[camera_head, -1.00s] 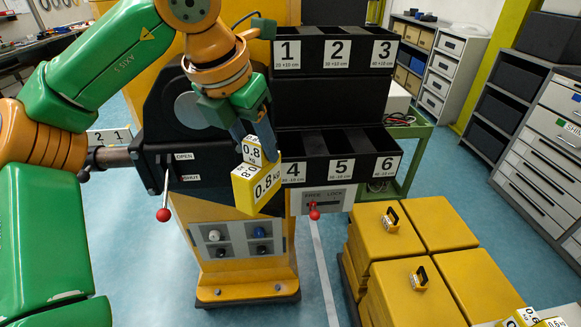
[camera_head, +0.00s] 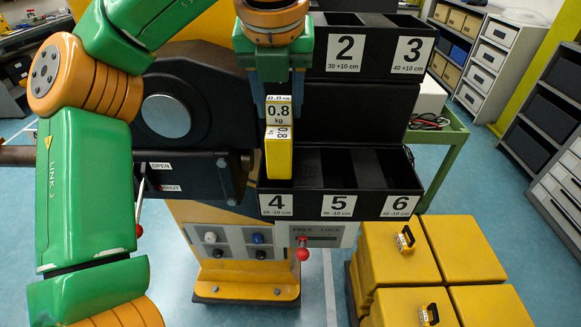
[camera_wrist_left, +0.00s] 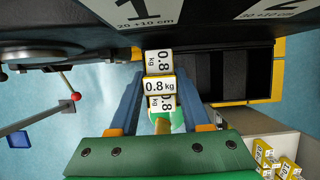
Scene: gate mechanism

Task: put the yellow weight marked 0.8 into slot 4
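The yellow weight marked 0.8 (camera_head: 279,152) is held upright between the fingers of my left gripper (camera_head: 278,108). In the left wrist view the weight (camera_wrist_left: 158,86) sits between the two blue fingers of the gripper (camera_wrist_left: 159,100). Slot 4 (camera_head: 277,204) is the left bin of the lower black row. In the head view the weight overlaps slot 4's opening, its bottom just behind the front wall's top edge. I cannot tell whether it is above the opening or slightly inside. My right gripper is not in view.
Slots 5 (camera_head: 338,205) and 6 (camera_head: 399,204) look empty to the right. The upper row with slot 2 (camera_head: 345,47) and slot 3 (camera_head: 412,50) stands above and behind. A red-knobbed lever (camera_head: 302,253) hangs below. Yellow blocks (camera_head: 400,254) stand at lower right.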

